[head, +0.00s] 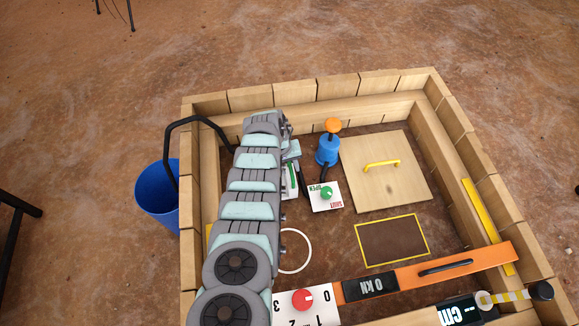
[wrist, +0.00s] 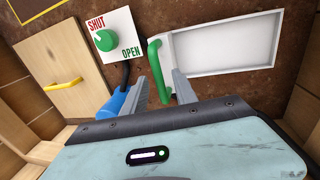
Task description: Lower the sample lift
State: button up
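A white framed panel or tray (wrist: 225,48) has a green bar handle (wrist: 154,70) along its left side in the wrist view. In the head view, my arm hides most of it; a green and white strip (head: 292,180) shows. My gripper (wrist: 160,88) is open, its two grey fingers on either side of the handle's lower part. I cannot tell whether they touch it. A green knob (wrist: 104,40) sits on a white SHUT/OPEN plate, also in the head view (head: 326,193). A blue cylinder (head: 327,150) with an orange top stands behind the plate. Which thing is the sample lift is unclear.
Wooden walls (head: 350,88) enclose the work area. A wooden lid (head: 385,170) with a yellow handle lies right of the blue cylinder. A yellow-outlined patch (head: 392,241) is empty. An orange beam (head: 430,268) and a red dial (head: 302,299) are in front. A blue bucket (head: 157,198) stands outside left.

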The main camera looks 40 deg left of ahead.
jog(key=shift+r, duration=0.15)
notch_tip(320, 180, up, 10)
jog(key=s+a+p, duration=0.1)
jog(key=p, duration=0.6)
jog(key=shift+s+r, duration=0.15)
jog(key=shift+s, duration=0.2)
jog(key=shift+a, duration=0.1)
